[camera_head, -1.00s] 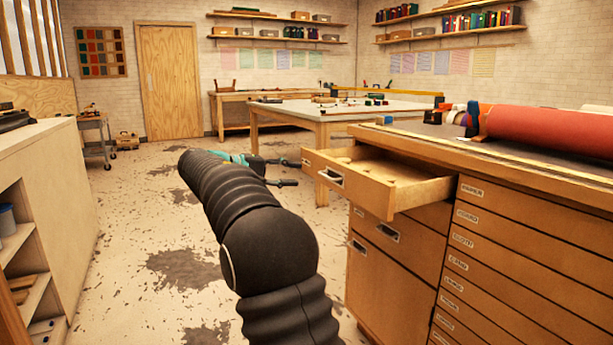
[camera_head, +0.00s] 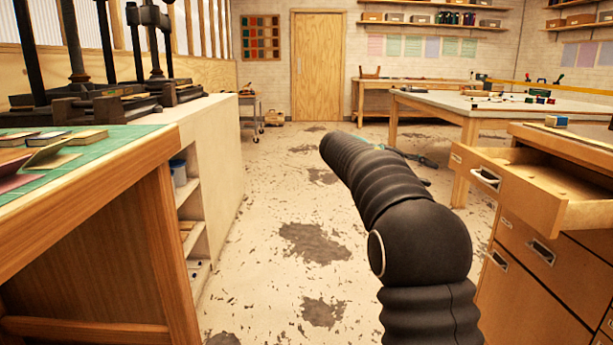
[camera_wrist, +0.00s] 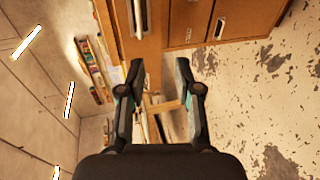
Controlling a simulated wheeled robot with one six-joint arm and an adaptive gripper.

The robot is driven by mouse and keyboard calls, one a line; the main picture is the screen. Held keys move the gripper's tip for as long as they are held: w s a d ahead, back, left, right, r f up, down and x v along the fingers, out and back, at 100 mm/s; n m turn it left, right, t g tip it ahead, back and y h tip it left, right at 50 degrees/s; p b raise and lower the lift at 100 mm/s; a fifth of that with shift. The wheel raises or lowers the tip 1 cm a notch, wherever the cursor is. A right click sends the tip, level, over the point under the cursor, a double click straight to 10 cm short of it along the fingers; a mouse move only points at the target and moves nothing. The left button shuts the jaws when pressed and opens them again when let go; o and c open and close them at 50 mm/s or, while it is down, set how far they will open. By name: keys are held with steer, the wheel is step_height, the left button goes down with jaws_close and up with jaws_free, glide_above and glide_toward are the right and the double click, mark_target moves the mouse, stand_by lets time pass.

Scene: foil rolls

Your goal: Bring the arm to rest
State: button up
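My black ribbed arm reaches forward over the floor in the head view, right of the middle. My gripper (camera_wrist: 160,80) shows in the wrist view with its two dark fingers spread apart. Nothing is held between them; only background shows in the gap. In the head view the gripper is mostly hidden behind the arm, with a small teal and dark part (camera_head: 418,160) showing past its far end. It appears clear of the furniture.
An open wooden drawer (camera_head: 545,190) juts out from the cabinet (camera_head: 530,275) right of my arm. A white table (camera_head: 480,103) stands beyond. At left are a green-topped bench (camera_head: 95,172) and pale shelving (camera_head: 222,165) bearing black presses (camera_head: 110,98). The floor between is free.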

step_height(320, 180, down, 8)
steer(key=a+r+n+y, duration=0.1)
steer(key=n+y, duration=0.1)
steer(key=s+a+f+t+y, duration=0.1)
steer(key=s+a+f+y, duration=0.45)
steer(key=s+f, duration=0.3)
steer(key=s+a+m+t+y+p, duration=0.1)
steer(key=s+a, duration=0.4)
steer(key=s, duration=1)
steer(key=s+a+f+m+t+y, duration=0.1)
steer(key=s+a+t+y, duration=0.2)
steer(key=s, duration=1.2)
steer(key=shift+a+f+y+p, duration=0.15)
steer(key=shift+a+y+p, duration=0.25)
steer(key=shift+a+y, duration=1.15)
